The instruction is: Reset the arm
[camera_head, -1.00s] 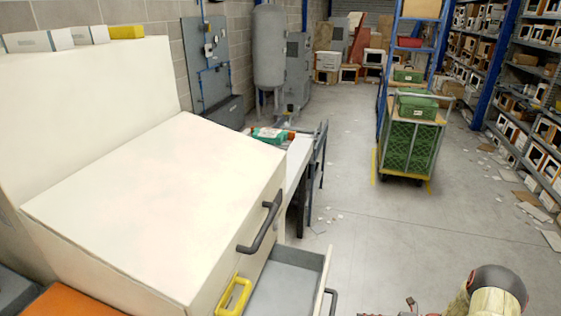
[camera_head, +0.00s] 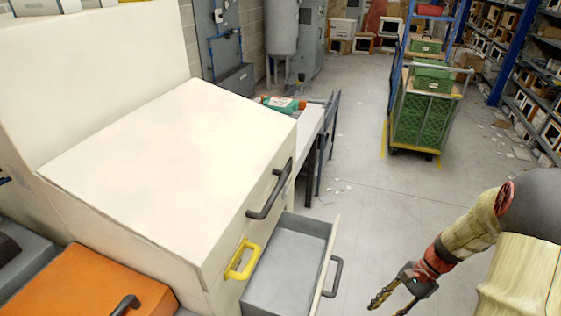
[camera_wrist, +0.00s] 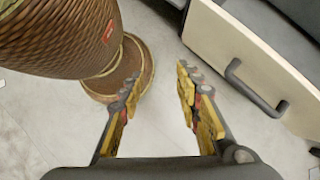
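My gripper (camera_head: 392,299) is at the lower right in the head view, over the floor to the right of the open drawer. In the wrist view its two fingers (camera_wrist: 155,98) stand apart with nothing between them. My arm enters from the right edge. The white cabinet (camera_head: 150,150) fills the left side. Its grey drawer (camera_head: 285,265) is pulled out and looks empty; the drawer's front and dark handle also show in the wrist view (camera_wrist: 250,85). The gripper is apart from the drawer.
An orange drawer unit (camera_head: 90,285) stands at the lower left. A table with a green and red item (camera_head: 284,104) is behind the cabinet. A cart with green crates (camera_head: 425,120) stands farther back. Shelves line the right. Floor between is mostly clear, with scattered scraps.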

